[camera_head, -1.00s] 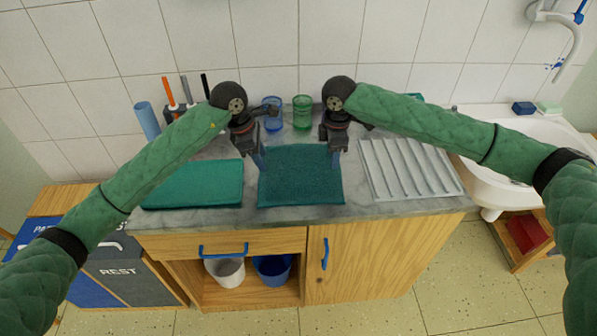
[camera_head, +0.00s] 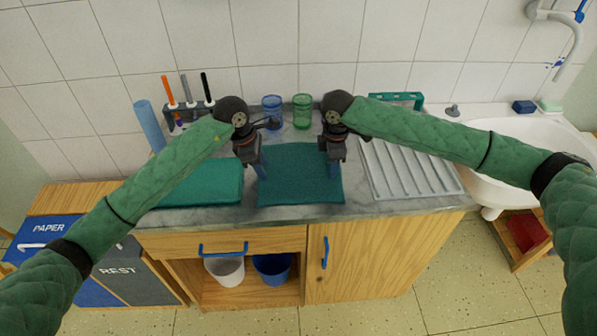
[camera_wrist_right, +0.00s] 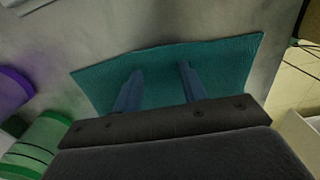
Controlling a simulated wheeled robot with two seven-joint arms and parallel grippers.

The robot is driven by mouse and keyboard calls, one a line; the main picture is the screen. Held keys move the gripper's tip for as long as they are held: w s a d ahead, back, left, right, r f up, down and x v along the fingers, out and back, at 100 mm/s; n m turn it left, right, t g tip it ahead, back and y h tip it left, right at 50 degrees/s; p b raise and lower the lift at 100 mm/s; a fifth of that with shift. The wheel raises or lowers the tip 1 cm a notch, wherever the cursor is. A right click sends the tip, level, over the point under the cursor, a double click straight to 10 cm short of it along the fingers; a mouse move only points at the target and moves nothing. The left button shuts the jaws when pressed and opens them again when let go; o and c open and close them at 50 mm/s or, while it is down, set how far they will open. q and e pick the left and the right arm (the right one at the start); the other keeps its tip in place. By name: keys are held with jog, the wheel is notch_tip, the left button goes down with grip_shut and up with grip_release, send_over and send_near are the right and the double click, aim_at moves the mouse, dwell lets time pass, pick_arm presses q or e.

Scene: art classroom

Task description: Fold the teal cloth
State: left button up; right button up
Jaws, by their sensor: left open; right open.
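The teal cloth (camera_head: 299,184) lies flat on the counter in the head view, roughly square. It also shows under the fingers in the right wrist view (camera_wrist_right: 215,68). My left gripper (camera_head: 262,171) is open over the cloth's left part. My right gripper (camera_head: 333,168) is open over its right part. In the right wrist view the blue fingers of my right gripper (camera_wrist_right: 158,82) stand apart with only cloth below them. Whether the fingertips touch the cloth I cannot tell. The cloth's far edge is partly hidden by my grippers.
A green mat or board (camera_head: 205,186) lies left of the cloth. A ribbed white drainer (camera_head: 410,170) stands right, beside the sink (camera_head: 505,190). A blue glass (camera_head: 272,112) and a green glass (camera_head: 303,112) stand behind. A brush rack (camera_head: 190,112) and blue roll (camera_head: 149,125) are back left.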

pick_arm(q)
jog(key=shift+f, duration=0.1)
jog(key=shift+c, duration=0.4)
pick_arm(e)
jog(key=shift+c, duration=0.4)
pick_arm(q)
grip_shut()
pick_arm(e)
grip_shut()
jog(key=shift+r, duration=0.15)
